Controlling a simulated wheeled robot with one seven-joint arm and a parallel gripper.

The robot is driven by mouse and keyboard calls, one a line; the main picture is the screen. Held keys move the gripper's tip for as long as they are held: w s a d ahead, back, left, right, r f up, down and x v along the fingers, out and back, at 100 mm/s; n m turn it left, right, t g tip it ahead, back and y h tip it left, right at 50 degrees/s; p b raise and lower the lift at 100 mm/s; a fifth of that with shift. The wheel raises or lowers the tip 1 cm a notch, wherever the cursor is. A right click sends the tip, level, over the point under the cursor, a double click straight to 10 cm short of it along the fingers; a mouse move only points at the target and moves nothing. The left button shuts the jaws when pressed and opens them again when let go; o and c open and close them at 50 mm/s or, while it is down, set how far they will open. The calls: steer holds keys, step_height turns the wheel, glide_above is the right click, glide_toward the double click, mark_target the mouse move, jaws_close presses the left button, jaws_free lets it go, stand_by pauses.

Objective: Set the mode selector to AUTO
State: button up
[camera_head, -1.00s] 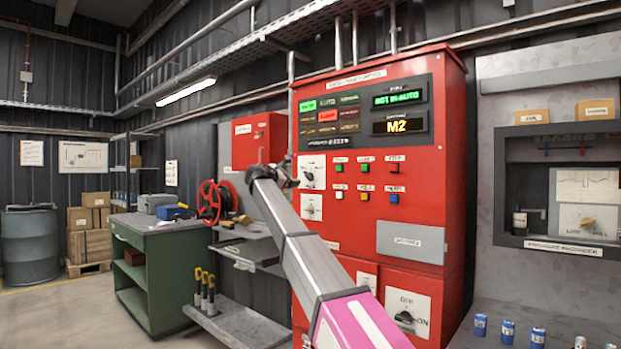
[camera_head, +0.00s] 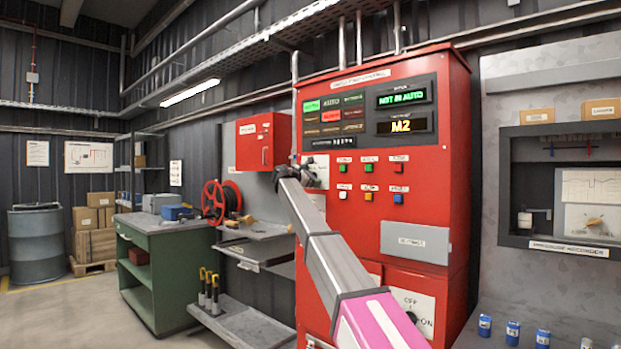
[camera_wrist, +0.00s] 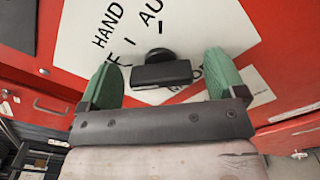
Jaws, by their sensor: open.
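The mode selector is a black knob (camera_wrist: 160,70) on a white plate (camera_wrist: 205,30) lettered HAND and, partly cut off or covered, AUTO. In the wrist view its bar lies nearly level across the picture, between my fingers. I cannot tell which mark it points at. My gripper (camera_wrist: 162,65) is open, with one green finger on each side of the knob and a visible gap on both sides. In the head view my gripper (camera_head: 295,172) is at the panel's upper left and hides most of the selector plate (camera_head: 321,168). The green display (camera_head: 401,97) reads NOT IN AUTO.
The red cabinet (camera_head: 457,180) carries several coloured buttons right of the selector and a lower OFF/ON switch plate (camera_head: 424,310), partly behind my arm. The amber display (camera_head: 402,126) reads M2.

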steer(key=c, duration=0.9)
steer(key=shift+m, duration=0.3)
steer(key=m, duration=0.4)
steer(key=shift+f, duration=0.1)
steer(key=m, duration=0.5)
steer(key=shift+s+f, duration=0.1)
steer(key=m, duration=0.5)
steer(key=shift+f, duration=0.1)
steer(key=m, duration=0.5)
steer(key=shift+f, duration=0.1)
